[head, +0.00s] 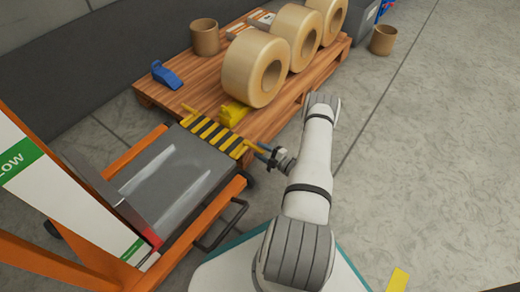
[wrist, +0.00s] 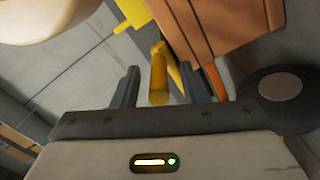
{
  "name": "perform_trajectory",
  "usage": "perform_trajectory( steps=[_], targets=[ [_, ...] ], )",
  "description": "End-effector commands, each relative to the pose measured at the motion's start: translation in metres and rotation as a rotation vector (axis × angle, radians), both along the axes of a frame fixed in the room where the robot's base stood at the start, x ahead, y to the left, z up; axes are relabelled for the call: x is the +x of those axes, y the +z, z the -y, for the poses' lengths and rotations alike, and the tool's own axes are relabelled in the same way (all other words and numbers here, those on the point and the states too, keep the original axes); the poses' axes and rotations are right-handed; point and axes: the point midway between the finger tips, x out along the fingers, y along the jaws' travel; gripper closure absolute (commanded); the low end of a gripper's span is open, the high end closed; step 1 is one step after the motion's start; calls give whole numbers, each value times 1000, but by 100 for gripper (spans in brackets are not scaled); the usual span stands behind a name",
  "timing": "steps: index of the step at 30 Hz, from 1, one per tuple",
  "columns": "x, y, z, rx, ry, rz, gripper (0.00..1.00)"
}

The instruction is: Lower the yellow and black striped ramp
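The yellow and black striped ramp (head: 212,136) is at the far end of a grey platform (head: 172,178), beside the wooden pallet. I cannot tell its exact tilt. A yellow bar (head: 254,148) sticks out from its right side. My gripper (head: 264,153) is at the end of this bar. In the wrist view the yellow bar (wrist: 158,80) shows between the two dark fingers of my gripper (wrist: 160,84). The fingers are apart, with a gap on each side of the bar. The striped face is not clear in the wrist view.
The wooden pallet (head: 150,97) carries large tan rolls (head: 255,70), a blue tape dispenser (head: 167,75) and a yellow object (head: 233,113). An orange frame (head: 205,217) with a black handle (head: 222,228) flanks the platform. The floor at right is mostly clear.

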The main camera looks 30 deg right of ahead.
Motion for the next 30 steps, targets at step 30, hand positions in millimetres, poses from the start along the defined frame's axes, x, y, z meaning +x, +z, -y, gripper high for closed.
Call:
perform_trajectory(
  steps=[30],
  targets=[
    [-60,0,28,0,1,0,60]
  ],
)
